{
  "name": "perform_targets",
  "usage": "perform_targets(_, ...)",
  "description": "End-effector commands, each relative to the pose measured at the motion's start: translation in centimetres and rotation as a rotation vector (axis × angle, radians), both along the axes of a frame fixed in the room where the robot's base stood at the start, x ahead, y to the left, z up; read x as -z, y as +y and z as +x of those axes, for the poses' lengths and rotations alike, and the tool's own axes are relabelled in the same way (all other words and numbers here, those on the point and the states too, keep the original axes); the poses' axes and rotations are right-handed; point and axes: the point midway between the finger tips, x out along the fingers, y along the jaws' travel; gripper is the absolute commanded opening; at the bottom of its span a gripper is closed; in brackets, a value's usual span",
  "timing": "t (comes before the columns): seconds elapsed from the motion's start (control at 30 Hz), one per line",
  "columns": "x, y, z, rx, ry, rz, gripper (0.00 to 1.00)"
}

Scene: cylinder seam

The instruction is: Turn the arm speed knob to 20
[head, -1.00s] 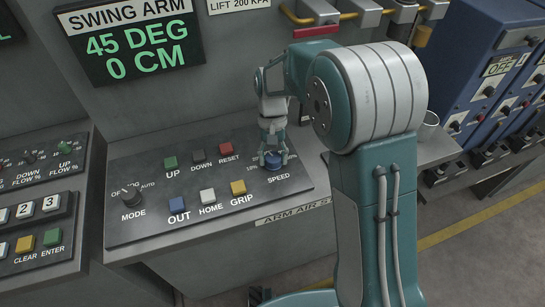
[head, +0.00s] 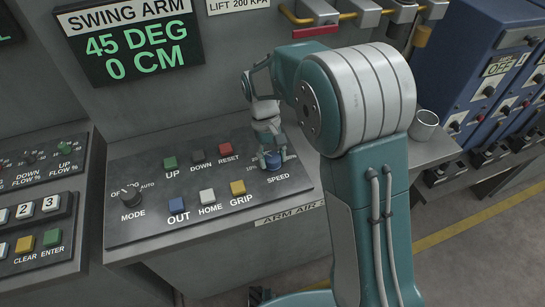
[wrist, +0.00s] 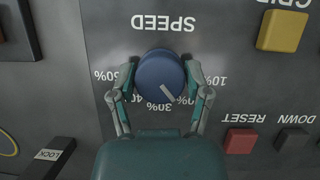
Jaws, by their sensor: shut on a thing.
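The round blue speed knob (head: 272,160) sits at the right end of the swing arm panel, above the word SPEED. My gripper (head: 270,152) reaches down onto it from above. The wrist view shows the knob (wrist: 158,72) upside down, with my gripper's fingers (wrist: 160,84) shut on its two sides. The knob's pale pointer line slants to the lower right in that view, just right of the 30% mark (wrist: 160,107). The 10% mark shows to the right and 50% to the left, with 40% partly covered.
The display (head: 131,45) reads 45 DEG, 0 CM. A metal cup (head: 424,124) stands right of my arm.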

Motion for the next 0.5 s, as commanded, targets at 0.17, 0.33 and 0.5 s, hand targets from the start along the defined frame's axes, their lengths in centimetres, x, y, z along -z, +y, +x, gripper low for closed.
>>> perform_targets(0.17,-0.15,0.11,0.34,0.001,-0.014,0.004,0.15)
perform_targets(0.33,-0.11,0.08,0.25,0.001,-0.01,0.004,0.98)
perform_targets(0.5,-0.08,0.05,0.12,0.001,-0.006,0.003,0.98)
